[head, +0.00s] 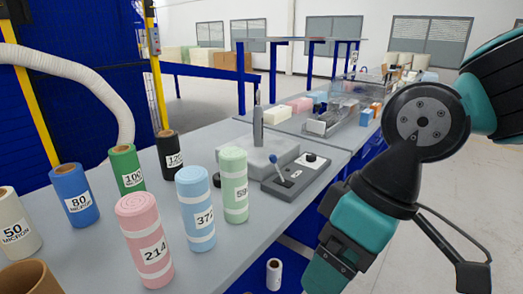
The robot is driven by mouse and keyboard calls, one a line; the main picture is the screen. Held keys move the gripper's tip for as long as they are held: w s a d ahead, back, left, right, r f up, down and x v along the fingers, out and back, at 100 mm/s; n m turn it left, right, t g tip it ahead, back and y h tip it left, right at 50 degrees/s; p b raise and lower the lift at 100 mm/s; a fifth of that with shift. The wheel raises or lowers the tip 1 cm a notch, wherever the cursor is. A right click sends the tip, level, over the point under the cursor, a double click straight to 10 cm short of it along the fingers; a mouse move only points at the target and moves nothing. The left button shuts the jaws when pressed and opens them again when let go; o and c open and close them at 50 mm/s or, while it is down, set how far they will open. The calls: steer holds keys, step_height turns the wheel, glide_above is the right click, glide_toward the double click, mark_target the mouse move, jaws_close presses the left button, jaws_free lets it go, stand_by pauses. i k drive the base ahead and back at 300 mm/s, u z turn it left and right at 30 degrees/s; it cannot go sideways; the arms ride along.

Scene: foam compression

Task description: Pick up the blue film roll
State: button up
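The blue film roll (74,195) stands upright on the grey table at the left, with a white label reading 80 MICRON. It stands between a white roll marked 50 (18,224) and a green roll marked 100 (127,168). A paler light blue foam roll (195,205) marked 372 stands farther right. My arm fills the right side of the view, well apart from the blue film roll. My gripper is not in view; the arm's lower end runs out of the bottom edge.
A pink foam roll (144,240) and a light green foam roll (234,185) stand right of the film rolls. A black roll (171,154) stands behind. A brown tube (30,279) is at the lower left. A grey machine with a control box (290,178) sits farther back.

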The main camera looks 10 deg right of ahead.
mark_target(70, 181)
steer(key=z, duration=1.6)
steer(key=i, duration=1.45)
steer(key=u, duration=4)
steer(key=i, duration=0.5)
